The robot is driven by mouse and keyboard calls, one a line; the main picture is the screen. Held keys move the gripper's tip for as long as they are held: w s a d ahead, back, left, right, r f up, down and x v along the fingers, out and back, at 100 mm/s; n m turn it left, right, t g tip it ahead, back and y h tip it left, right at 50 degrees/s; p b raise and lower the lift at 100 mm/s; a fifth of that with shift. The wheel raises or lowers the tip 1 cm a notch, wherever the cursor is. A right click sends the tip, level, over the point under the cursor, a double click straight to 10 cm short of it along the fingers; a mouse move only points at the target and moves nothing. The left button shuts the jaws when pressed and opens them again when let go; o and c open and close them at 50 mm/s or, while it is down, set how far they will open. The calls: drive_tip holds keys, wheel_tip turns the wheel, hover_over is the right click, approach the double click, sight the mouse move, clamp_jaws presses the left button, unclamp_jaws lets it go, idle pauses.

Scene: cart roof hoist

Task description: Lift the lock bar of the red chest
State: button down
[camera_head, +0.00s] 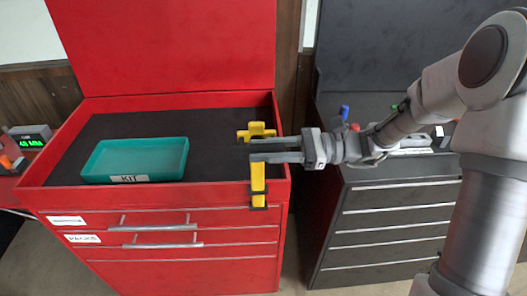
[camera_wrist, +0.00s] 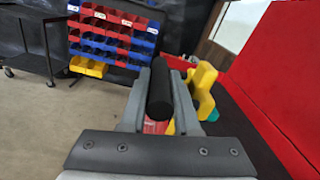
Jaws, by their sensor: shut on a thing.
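The red chest (camera_head: 185,262) stands with its lid up. The yellow lock bar (camera_head: 258,180) is at its front right corner, with a vertical part on the front face and a yellow piece at the top rim. My gripper (camera_head: 250,149) reaches in from the right, level with the chest's top, and covers the middle of the bar. In the wrist view its fingers (camera_wrist: 160,95) are shut on a black cylindrical grip (camera_wrist: 160,88), which looks like the bar's handle. A yellow part (camera_wrist: 205,88) shows just beside it.
A teal KIT tray (camera_head: 137,160) sits on the chest's dark top. A dark cabinet (camera_head: 390,215) stands to the right, with small tools on it. A rack of red, blue and yellow bins (camera_wrist: 112,40) and a black cart (camera_wrist: 35,45) stand farther off.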

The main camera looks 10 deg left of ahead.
drive_tip(key=shift+r+p, duration=0.55)
drive_tip(key=shift+r, duration=0.7)
drive_tip(key=shift+w+r, duration=0.1)
drive_tip(key=c, duration=0.7)
unclamp_jaws()
drive_tip(key=shift+o, duration=0.2)
drive_tip(key=shift+f, duration=0.2)
drive_tip(key=shift+d, duration=0.3)
drive_tip(key=v, duration=1.7)
drive_tip(key=shift+b, duration=0.45)
drive_tip(key=shift+a, duration=0.15)
